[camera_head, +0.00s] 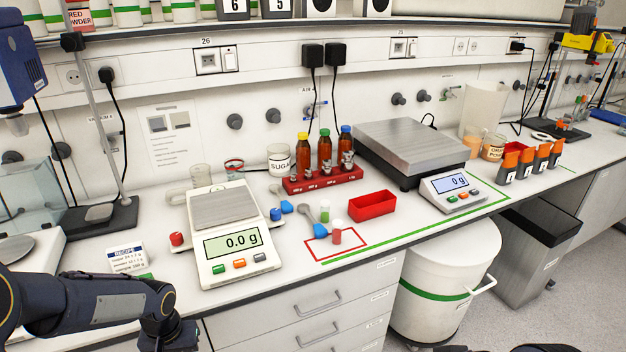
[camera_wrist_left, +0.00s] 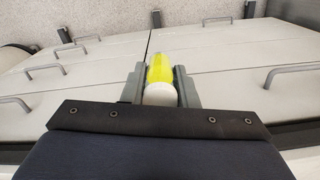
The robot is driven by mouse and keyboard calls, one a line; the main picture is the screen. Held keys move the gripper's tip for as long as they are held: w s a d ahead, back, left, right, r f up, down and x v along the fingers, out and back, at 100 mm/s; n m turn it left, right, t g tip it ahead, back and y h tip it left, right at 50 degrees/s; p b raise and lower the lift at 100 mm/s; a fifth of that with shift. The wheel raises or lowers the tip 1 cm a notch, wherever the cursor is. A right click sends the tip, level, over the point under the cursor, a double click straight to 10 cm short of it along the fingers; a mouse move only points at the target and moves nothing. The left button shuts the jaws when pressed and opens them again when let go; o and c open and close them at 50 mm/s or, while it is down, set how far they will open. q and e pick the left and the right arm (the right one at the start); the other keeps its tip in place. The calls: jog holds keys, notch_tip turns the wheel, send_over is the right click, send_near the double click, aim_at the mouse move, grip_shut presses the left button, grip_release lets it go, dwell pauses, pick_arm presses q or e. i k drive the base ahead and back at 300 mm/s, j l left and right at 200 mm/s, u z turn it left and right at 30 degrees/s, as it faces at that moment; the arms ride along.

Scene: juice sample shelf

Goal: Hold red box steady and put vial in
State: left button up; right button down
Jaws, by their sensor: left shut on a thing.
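The red box (camera_head: 372,206), a small open tray, sits on the bench right of the red outlined square. My left gripper (camera_wrist_left: 160,78) is shut on a vial (camera_wrist_left: 159,95) with a yellow-green body and a white end, held in front of the grey drawer fronts. In the head view my left arm comes in at the lower left, and its fingers and the held vial cannot be made out. My right gripper is not in view.
A red rack (camera_head: 323,180) with brown bottles stands behind. A large steel scale (camera_head: 412,147) stands to the right of the rack.

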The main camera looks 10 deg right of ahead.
aim_at(366, 213)
jog(key=l+u, duration=0.5)
jog(key=l, duration=0.55)
jog(key=l+u, duration=0.5)
jog(key=l, duration=0.6)
jog(key=k, duration=0.05)
